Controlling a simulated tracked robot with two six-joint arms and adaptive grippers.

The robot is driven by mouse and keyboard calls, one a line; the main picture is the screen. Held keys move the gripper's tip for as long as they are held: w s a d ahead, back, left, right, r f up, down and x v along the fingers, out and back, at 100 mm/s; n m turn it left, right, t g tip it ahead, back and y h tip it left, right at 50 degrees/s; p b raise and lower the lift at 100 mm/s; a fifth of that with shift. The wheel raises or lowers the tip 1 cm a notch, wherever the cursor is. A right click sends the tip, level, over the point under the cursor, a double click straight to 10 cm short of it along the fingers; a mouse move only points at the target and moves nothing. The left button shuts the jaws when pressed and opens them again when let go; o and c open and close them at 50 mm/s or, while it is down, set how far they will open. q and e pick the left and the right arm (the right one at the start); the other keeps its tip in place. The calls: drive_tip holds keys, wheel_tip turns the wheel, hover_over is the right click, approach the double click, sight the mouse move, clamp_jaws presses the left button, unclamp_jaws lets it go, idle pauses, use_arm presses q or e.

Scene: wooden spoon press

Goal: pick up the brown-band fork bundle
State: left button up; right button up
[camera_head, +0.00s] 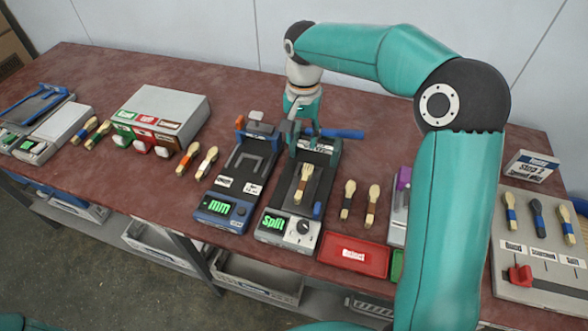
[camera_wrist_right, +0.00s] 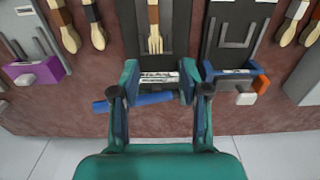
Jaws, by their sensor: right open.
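The brown-band fork bundle (camera_head: 303,184) lies on the black bed of the device marked Split (camera_head: 272,224), in the middle of the table. In the right wrist view the bundle (camera_wrist_right: 154,38) shows at the top centre, tines toward my gripper and a brown band above. My right gripper (camera_head: 303,130) hangs over the back end of that device, behind the bundle. In the wrist view my right gripper (camera_wrist_right: 159,82) is open, its two fingers apart on either side of the device's back end, with nothing between the tips but the device below. My left gripper is not in view.
A blue handle (camera_head: 342,133) sticks out to the right at the Split device's back. A blue device (camera_head: 232,190) stands close on its left. Two spoon bundles (camera_head: 372,200) and a red tray (camera_head: 353,255) lie to the right. Bare table shows behind the devices.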

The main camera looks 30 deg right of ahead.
wheel_tip(320, 180, down, 2)
drive_tip(key=s, duration=0.1)
hover_over(304, 180)
drive_tip(key=f, duration=0.7)
drive_tip(key=shift+w+a+f+p, duration=0.15)
drive_tip(key=shift+w+f+p, duration=0.1)
drive_tip(key=shift+w+p, duration=0.1)
drive_tip(key=shift+s+f, duration=0.1)
drive_tip(key=shift+f, duration=0.75)
drive_tip(key=f, duration=0.1)
drive_tip(key=f+p, duration=0.1)
drive_tip(key=f, duration=0.2)
drive_tip(key=shift+s+p, duration=0.3)
drive_tip(key=shift+p, duration=0.1)
drive_tip(key=shift+w+f, duration=0.1)
drive_tip(key=shift+f, duration=0.3)
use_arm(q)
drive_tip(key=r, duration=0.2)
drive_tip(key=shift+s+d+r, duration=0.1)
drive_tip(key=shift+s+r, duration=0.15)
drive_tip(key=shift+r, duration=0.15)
use_arm(e)
clamp_jaws()
